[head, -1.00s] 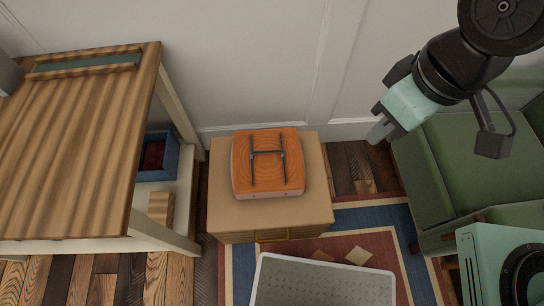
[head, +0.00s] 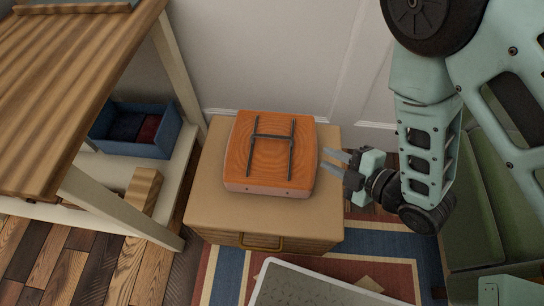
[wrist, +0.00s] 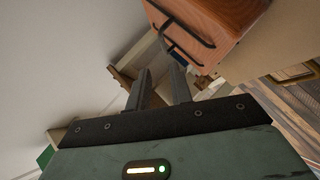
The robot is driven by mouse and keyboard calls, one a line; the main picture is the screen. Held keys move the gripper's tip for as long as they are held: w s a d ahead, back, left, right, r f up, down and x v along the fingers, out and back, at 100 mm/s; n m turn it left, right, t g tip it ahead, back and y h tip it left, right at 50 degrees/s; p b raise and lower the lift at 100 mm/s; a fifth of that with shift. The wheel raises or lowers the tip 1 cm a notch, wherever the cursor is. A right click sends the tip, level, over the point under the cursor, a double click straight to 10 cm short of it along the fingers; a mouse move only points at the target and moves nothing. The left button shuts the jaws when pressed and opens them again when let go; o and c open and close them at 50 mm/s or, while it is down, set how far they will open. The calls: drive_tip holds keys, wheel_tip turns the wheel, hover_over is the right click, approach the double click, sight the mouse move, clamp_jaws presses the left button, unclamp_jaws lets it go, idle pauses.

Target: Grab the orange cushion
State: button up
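The orange thing (head: 249,165) lies flat on a tan box. It is a rounded square block with a wood-grain look and a dark H-shaped bar on top, and I see no other orange cushion. It also shows at the top of the wrist view (wrist: 225,15), partly cut off. My gripper (head: 326,160) is just right of the orange thing in the head view, at about its height, with the fingers pointing left towards it. In the wrist view the two fingers (wrist: 160,72) are apart with nothing between them. I cannot tell whether a fingertip touches the orange thing.
The tan box (head: 215,215) has a brass handle in front. A wooden table (head: 70,90) with a lower shelf holding a blue bin (head: 165,140) stands left. A pale tray (head: 315,285) lies in front, a green armchair (head: 480,225) is right, and the wall is close behind.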

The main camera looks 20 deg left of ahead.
sight(283, 138)
drive_tip(key=b+x, duration=0.3)
drive_tip(key=x, duration=1.4)
drive_tip(key=shift+s+a+f, duration=0.1)
drive_tip(key=shift+a+f, duration=0.05)
drive_tip(key=shift+f, duration=0.1)
clamp_jaws()
